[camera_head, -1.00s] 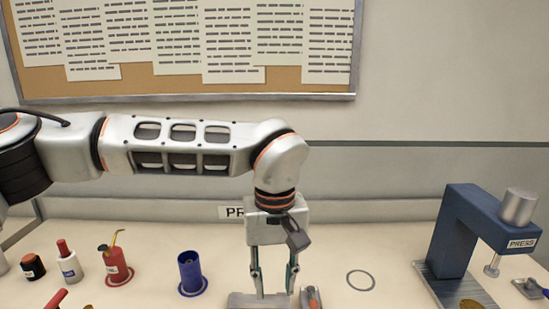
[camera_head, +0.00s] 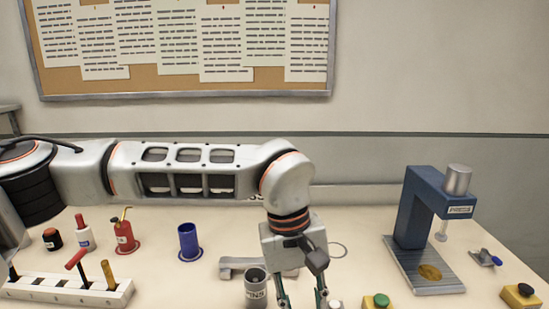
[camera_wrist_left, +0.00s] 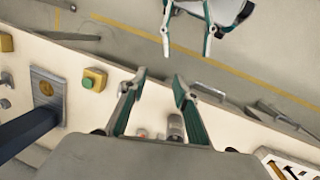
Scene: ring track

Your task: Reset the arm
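My left arm (camera_head: 185,170) reaches in from the left of the head view, with its forearm roughly level and its wrist bent down. My left gripper (camera_head: 302,297) hangs over the table (camera_head: 190,270), with its fingers apart and nothing visible between them. Its fingertips are cut off by the lower edge of the head view. In the left wrist view the same gripper (camera_wrist_left: 160,80) shows two separated fingers, open and empty. My right gripper (camera_wrist_left: 187,50) appears at the top of the left wrist view, beyond the table edge over the floor, with its fingers spread and empty.
A grey cup (camera_head: 256,290) stands close left of the left gripper, and a grey bracket (camera_head: 240,266) lies behind. A tool rack (camera_head: 60,290), red oiler (camera_head: 124,238) and blue cup (camera_head: 189,242) are left. A blue press (camera_head: 418,205) and green button box (camera_head: 377,301) are right.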

